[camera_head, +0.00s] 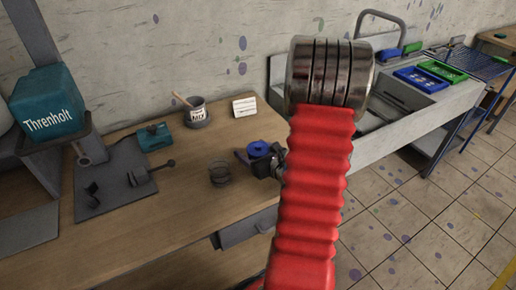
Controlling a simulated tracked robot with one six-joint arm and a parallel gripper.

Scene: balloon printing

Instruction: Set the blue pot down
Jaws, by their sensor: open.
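The blue pot (258,148) shows as a small round blue shape near the right end of the wooden table (200,235). My gripper (254,157) is at the pot, its dark body just right of and below it. The jaws are open, with the pot close to or between them. I cannot tell whether they touch it. Whether the pot's base rests on the table is hidden by the gripper. My red-sleeved arm covers the area to the right.
A wire coil stand (220,175) is left of the gripper. A MIX pot (197,115), a white card (244,107) and a teal box (155,137) stand behind. The front tabletop is clear.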

